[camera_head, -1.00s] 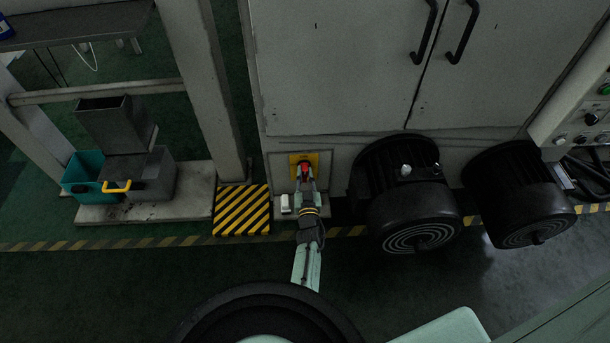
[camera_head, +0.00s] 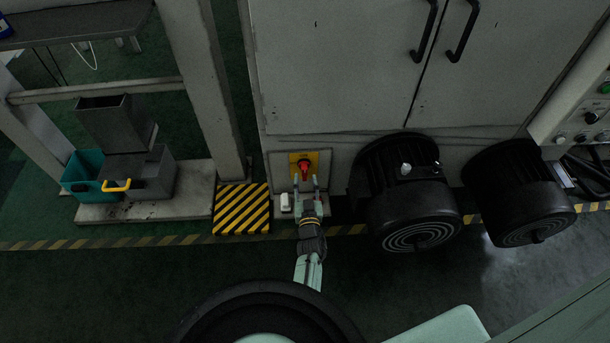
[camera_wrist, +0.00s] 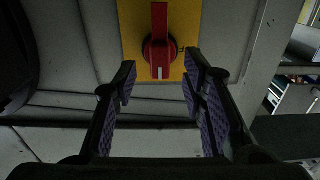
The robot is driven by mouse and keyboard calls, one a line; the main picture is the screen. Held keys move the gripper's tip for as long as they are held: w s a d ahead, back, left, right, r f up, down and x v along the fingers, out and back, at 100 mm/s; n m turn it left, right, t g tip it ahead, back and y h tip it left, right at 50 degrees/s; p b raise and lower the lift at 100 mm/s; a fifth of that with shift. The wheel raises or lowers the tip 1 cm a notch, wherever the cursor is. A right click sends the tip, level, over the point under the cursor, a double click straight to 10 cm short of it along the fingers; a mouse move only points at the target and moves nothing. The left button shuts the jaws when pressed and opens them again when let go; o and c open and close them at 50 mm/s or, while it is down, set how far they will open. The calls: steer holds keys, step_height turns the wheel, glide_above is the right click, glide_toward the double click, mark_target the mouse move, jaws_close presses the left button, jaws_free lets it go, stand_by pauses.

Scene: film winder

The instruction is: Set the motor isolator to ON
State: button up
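The motor isolator is a red rotary handle (camera_wrist: 159,42) on a yellow plate (camera_wrist: 190,22), fixed to the low grey panel of the machine. In the wrist view the handle stands in line with the picture's vertical, a white mark at its lower end. In the head view the red handle (camera_head: 304,166) shows in front of its yellow plate. My gripper (camera_head: 307,182) is just below and in front of it. In the wrist view my gripper (camera_wrist: 159,75) is open, its fingers wide apart and empty, the handle beyond and between the tips. The plate's lettering is mostly hidden or unreadable.
Two large black motors (camera_head: 412,205) stand right of the isolator. A small white box (camera_head: 286,202) is on its left. A yellow-black striped block (camera_head: 241,210) and a teal bin (camera_head: 84,174) lie further left. Cabinet doors (camera_head: 345,65) rise above.

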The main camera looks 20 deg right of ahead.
steer(key=v, duration=0.8)
steer(key=shift+s, duration=0.1)
